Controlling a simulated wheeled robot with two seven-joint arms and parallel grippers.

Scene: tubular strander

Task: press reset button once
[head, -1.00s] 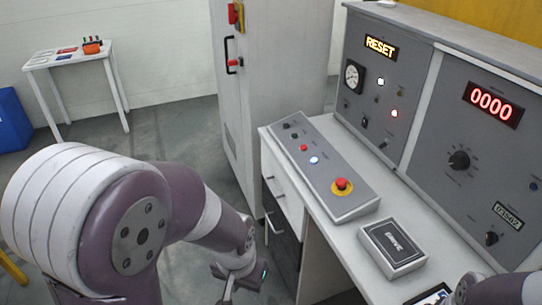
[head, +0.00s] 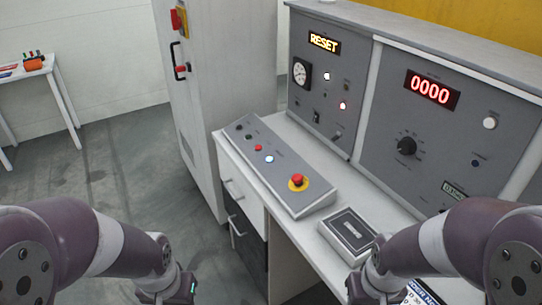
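A sloped grey console (head: 275,165) lies on the white desk. It carries a row of small buttons: dark ones at the far end, a red button (head: 258,147), a lit blue-white button (head: 269,159), and a red mushroom button on a yellow ring (head: 297,181) at the near end. Their labels are too small to read, so I cannot tell which is the reset button. A display (head: 324,43) on the upright panel reads RESET. My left gripper (head: 170,292) is low, left of the desk. My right gripper (head: 368,288) is near the desk's front, by the dark box. Neither touches a button.
A dark box (head: 347,233) lies on the desk near my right arm. The upright panel (head: 455,120) has a gauge, knobs, lamps and a red 0000 display.

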